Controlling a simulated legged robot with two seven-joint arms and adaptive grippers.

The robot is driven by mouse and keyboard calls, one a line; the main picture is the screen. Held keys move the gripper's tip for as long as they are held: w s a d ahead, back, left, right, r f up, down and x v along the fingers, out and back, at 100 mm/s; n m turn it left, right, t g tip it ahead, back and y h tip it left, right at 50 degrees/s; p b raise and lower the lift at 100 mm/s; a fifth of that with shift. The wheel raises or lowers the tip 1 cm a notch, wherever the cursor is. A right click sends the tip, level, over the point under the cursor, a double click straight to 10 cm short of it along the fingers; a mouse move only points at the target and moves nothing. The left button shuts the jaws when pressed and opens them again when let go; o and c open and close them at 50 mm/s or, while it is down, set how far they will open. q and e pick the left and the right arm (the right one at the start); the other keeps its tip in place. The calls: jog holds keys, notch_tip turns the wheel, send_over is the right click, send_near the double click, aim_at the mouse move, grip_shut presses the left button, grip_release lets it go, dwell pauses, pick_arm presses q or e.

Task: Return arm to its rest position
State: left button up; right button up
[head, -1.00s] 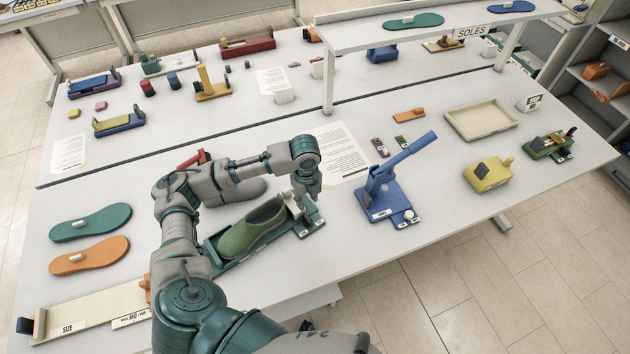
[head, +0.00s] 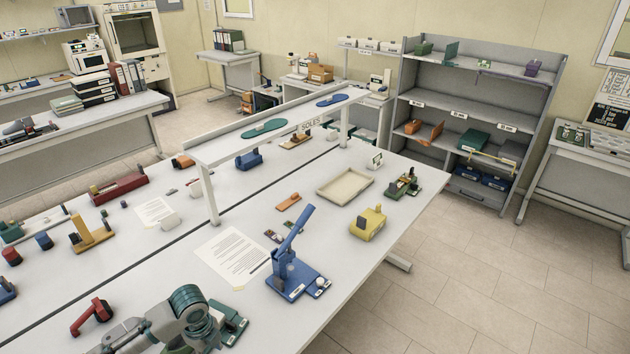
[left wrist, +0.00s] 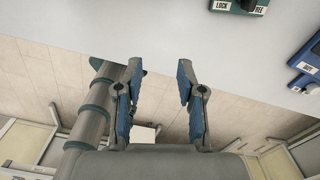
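My left arm (head: 188,305), grey and teal, comes in at the bottom left of the head view, over the near part of the table (head: 350,262). My left gripper (left wrist: 160,68) shows in the left wrist view with its two blue-padded fingers apart and nothing between them. In that view the table edge lies ahead of the fingertips and floor shows around and behind them. The gripper's fingers cannot be made out in the head view. My right gripper is in neither view.
A teal base labelled LOCK and FREE (left wrist: 240,6) is near the table edge. A blue lever press (head: 290,268), yellow block (head: 368,223), beige tray (head: 345,184) and red tool (head: 92,314) stand on the table. Open floor (head: 440,290) lies to the right.

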pick_arm(q)
jog(key=s+d+f+n+t+h, duration=0.1)
jog(key=s+d+f+n+h, duration=0.1)
jog(key=s+d+f+n, duration=0.4)
jog(key=s+d+f+n+t+h, duration=0.1)
jog(key=s+d+f+n+t, duration=0.25)
jog(key=d, duration=0.55)
jog(key=s+a+f+n+g+y, duration=0.1)
jog(key=s+a+f+n+y, duration=0.15)
jog(key=s+a+n, duration=0.3)
jog(key=s+a+f+n+y, duration=0.1)
jog(key=s+a+f+n, duration=0.3)
jog(key=s+n, duration=0.2)
notch_tip(320, 180, down, 25)
jog(key=g+b, duration=0.1)
jog(key=b, duration=0.1)
jog(key=s+a+f+g+b, duration=0.1)
jog(key=s+a+f+b, duration=0.1)
jog(key=s+f, duration=1.7)
jog(key=shift+a+f, duration=0.4)
jog(key=shift+f, duration=0.4)
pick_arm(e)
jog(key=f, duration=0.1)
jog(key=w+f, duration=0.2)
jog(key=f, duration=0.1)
pick_arm(q)
jog(key=shift+g+h, duration=0.25)
